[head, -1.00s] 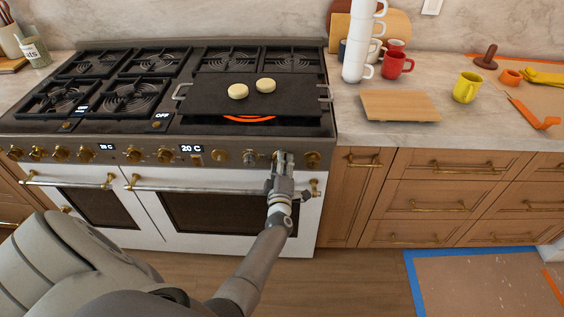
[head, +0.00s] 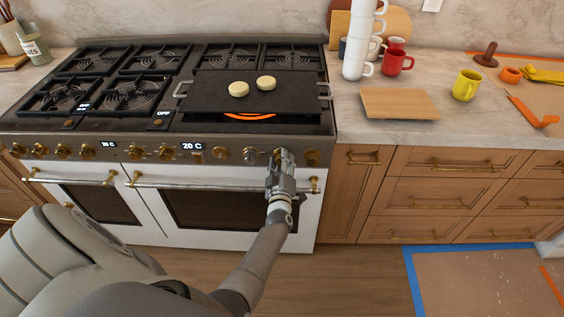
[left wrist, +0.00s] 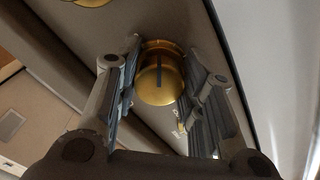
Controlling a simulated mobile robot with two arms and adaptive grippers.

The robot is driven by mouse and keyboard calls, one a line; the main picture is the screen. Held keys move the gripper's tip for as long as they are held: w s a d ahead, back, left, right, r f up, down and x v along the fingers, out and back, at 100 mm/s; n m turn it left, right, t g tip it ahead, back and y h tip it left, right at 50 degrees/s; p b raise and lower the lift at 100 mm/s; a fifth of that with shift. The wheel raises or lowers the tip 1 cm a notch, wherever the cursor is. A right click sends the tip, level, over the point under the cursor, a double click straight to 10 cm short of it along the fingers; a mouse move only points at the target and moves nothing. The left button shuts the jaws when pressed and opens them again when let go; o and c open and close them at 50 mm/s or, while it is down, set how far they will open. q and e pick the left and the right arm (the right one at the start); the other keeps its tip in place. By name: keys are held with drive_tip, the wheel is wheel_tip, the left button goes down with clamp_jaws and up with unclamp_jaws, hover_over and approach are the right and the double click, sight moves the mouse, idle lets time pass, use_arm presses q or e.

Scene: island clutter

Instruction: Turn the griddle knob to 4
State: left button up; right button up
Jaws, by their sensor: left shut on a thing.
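The black griddle (head: 225,95) lies on the right half of the stove, with two pale round pieces (head: 252,87) on it and an orange glow below its front edge. My left gripper (head: 285,157) is at the stove's front panel, near the right end of the knob row, shut on a brass knob. In the left wrist view the brass knob (left wrist: 160,86) sits between the two fingers (left wrist: 160,100); a dark line on its face runs nearly upright in the picture. Its dial numbers are too small to read. My right gripper is out of view.
A wooden board (head: 398,104) and mugs are on the counter at right.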

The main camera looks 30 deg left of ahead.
use_arm(q)
drive_tip(key=o, duration=1)
drive_tip(key=shift+o, duration=0.2)
